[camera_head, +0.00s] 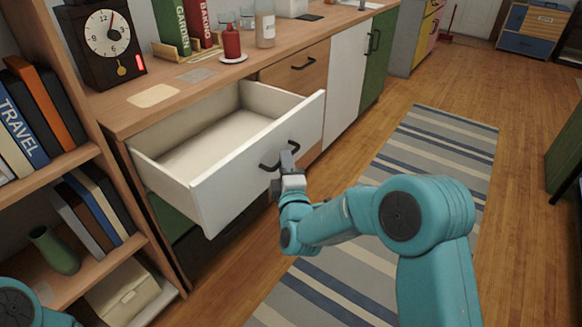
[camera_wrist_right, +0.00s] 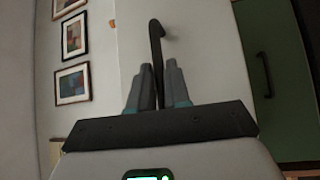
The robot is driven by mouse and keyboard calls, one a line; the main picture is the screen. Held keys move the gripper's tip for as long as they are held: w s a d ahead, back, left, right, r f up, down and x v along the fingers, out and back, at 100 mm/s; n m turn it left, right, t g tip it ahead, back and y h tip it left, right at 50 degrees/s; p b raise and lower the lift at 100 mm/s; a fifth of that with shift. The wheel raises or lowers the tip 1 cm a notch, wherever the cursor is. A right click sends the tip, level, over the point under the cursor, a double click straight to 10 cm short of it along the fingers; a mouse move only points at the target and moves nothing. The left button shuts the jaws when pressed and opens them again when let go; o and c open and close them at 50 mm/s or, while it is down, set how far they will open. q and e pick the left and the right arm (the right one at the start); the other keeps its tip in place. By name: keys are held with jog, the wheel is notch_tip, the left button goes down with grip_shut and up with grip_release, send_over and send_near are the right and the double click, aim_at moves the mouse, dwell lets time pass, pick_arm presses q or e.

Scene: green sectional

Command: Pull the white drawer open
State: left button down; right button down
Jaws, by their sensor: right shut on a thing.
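The white drawer (camera_head: 250,170) stands well open from the wooden counter, and its inside looks empty. Its dark handle (camera_head: 268,165) is on the white front. My right gripper (camera_head: 288,160) is at the handle and shut on it. In the right wrist view the dark handle (camera_wrist_right: 156,45) runs down between the two grey fingers of my right gripper (camera_wrist_right: 157,80), with the white drawer front (camera_wrist_right: 205,45) behind. My left gripper is out of view; only a bit of my left arm shows at the lower left.
A bookshelf (camera_head: 75,160) with books and a green vase (camera_head: 54,250) stands close on the left. A striped rug (camera_head: 430,140) covers open floor at right.

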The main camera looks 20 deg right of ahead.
jog(key=shift+w+a, duration=0.15)
jog(key=shift+w, duration=0.05)
jog(key=c, duration=1.2)
grip_release()
jog(key=shift+s, duration=0.1)
jog(key=shift+o, duration=0.2)
jog(key=s+a+f+p, duration=0.1)
jog(key=s+a+f, duration=0.1)
jog(key=s, duration=1.4)
